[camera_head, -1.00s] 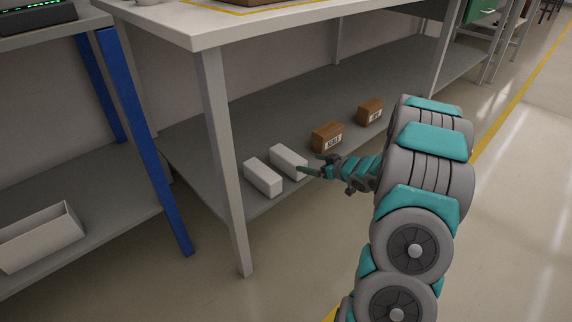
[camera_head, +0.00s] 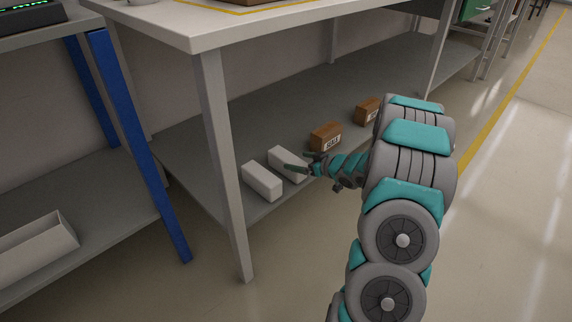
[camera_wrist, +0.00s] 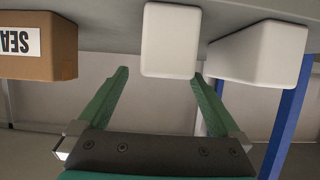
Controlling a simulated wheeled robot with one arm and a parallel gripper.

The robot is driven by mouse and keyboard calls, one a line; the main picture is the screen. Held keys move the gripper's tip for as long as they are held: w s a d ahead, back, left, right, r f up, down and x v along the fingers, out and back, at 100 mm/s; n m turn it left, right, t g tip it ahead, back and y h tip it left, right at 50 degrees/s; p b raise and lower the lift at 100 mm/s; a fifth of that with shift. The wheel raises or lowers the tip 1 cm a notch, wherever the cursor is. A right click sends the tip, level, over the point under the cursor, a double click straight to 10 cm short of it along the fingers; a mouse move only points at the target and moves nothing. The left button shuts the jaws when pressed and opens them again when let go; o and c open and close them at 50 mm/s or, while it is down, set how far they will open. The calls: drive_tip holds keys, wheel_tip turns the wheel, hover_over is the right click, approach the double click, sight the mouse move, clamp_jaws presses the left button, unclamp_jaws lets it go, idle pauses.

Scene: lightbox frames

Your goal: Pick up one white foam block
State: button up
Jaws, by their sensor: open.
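Two white foam blocks lie side by side on the lower shelf: a left block (camera_head: 262,181) and a right block (camera_head: 284,160). My gripper (camera_head: 298,162) is open at the front of the right block, at the end of my arm reaching in from the right. In the wrist view, which appears upside down, the right block (camera_wrist: 171,40) stands ahead between the two green fingers (camera_wrist: 160,75). The left block (camera_wrist: 262,52) is beside it, just outside the finger on the picture's right. Whether the fingers touch the block I cannot tell.
A brown labelled box (camera_head: 326,137) sits near the blocks on the lower shelf (camera_head: 300,100), with another brown box (camera_head: 367,111) farther along. The table leg (camera_head: 222,165) stands left of the blocks. The tabletop (camera_head: 200,30) overhangs the shelf.

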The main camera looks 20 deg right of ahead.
sight(287, 160)
drive_tip(key=x, duration=0.3)
drive_tip(key=b+x, duration=0.1)
drive_tip(key=x, duration=0.1)
drive_tip(key=shift+s+a+f, duration=0.15)
drive_tip(key=shift+a+f, duration=0.1)
drive_tip(key=shift+a, duration=0.05)
drive_tip(key=shift+w+a+f, duration=0.15)
drive_tip(key=shift+w, duration=0.3)
drive_tip(key=shift+c, duration=0.4)
drive_tip(key=c, duration=1.3)
